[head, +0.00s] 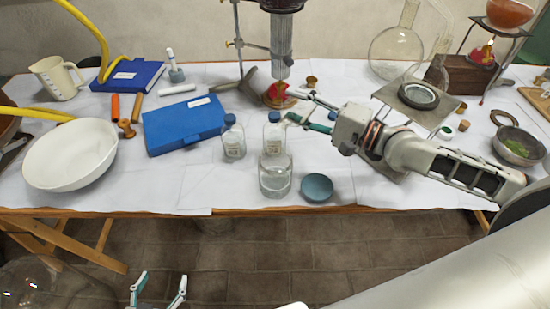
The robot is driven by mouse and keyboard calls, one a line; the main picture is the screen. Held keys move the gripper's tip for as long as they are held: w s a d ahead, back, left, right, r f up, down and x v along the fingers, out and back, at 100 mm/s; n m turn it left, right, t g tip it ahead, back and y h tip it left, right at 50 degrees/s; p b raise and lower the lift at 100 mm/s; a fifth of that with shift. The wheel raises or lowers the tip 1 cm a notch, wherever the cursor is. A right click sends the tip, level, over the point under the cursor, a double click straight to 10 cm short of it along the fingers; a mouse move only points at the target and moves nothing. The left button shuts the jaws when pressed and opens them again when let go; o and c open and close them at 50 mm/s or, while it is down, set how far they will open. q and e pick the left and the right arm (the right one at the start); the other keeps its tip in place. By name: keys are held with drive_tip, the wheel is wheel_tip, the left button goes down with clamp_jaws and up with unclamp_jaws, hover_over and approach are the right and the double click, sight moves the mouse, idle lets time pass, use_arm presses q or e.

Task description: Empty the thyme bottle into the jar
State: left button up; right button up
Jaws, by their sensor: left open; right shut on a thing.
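A clear bottle with a blue top and pale label (273,138) is just behind the open-looking glass jar (275,180), which stands near the table's front edge. The labels are too small to read, so I cannot tell which is thyme. My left gripper (158,290) is open and empty, low in front of the table.
A blue case (184,125) and white bowl (70,155) are to the left. A metal stand (238,45) and red-topped burner-like item (278,93) stand behind. A round flask (396,52) is at back right.

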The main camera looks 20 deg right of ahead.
sight(292, 124)
drive_tip(key=shift+f+m+b, duration=1.05)
drive_tip(key=shift+f+m, duration=0.15)
drive_tip(key=shift+m, duration=0.4)
drive_tip(key=shift+f+m+b, duration=0.35)
drive_tip(key=shift+m+b, duration=0.1)
drive_tip(key=shift+m, duration=0.55)
drive_tip(key=shift+s+a+f+m+b, duration=0.1)
drive_tip(key=shift+f+m+b, duration=0.2)
drive_tip(key=shift+m, duration=0.7)
drive_tip(key=m, duration=0.3)
drive_tip(key=shift+s+a+f, duration=0.2)
drive_tip(key=shift+a+f, duration=0.05)
drive_tip(key=shift+a, duration=0.05)
drive_tip(key=shift+s+a+f+m, duration=0.1)
drive_tip(key=shift+s+a+m, duration=0.1)
drive_tip(key=shift+m, duration=0.9)
drive_tip(key=shift+s+a+m, duration=0.3)
drive_tip(key=shift+m, duration=1.7)
use_arm(q)
wheel_tip(292, 124, down, 6)
drive_tip(key=s, duration=0.2)
drive_tip(key=shift+r+g, duration=0.15)
drive_tip(key=shift+g, duration=0.15)
use_arm(e)
drive_tip(key=shift+r+m, duration=0.3)
drive_tip(key=shift+m, duration=0.7)
